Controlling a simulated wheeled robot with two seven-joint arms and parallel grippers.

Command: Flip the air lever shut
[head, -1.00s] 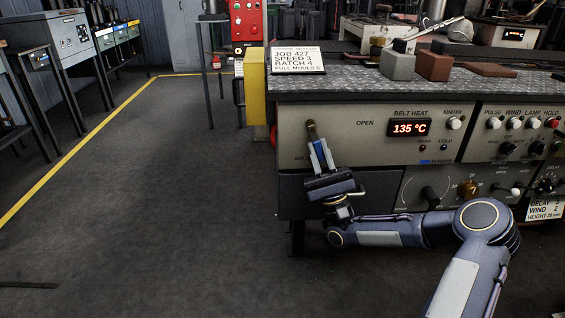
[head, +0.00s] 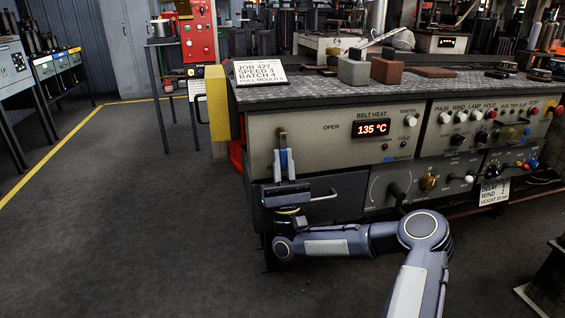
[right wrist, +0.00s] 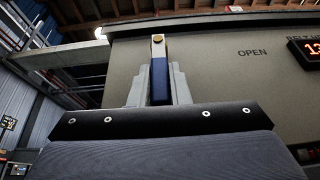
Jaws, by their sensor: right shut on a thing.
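The air lever (head: 282,141) is on the left end of the front panel, left of the word OPEN. It stands close to upright, with a brass-coloured round part at its top end. My right gripper (head: 284,163) is shut on its blue handle from below. In the right wrist view, the blue handle (right wrist: 160,80) runs straight up between the two grey fingers of my right gripper (right wrist: 160,88). The fingers hide the handle's sides. My left gripper is not in view.
The belt heat display (head: 371,128) reads 135 °C. A horizontal bar handle (head: 325,197) projects on the drawer close by my right gripper. A job sign (head: 260,72) and several blocks lie on the bench top (head: 310,90). Open floor (head: 130,200) lies left.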

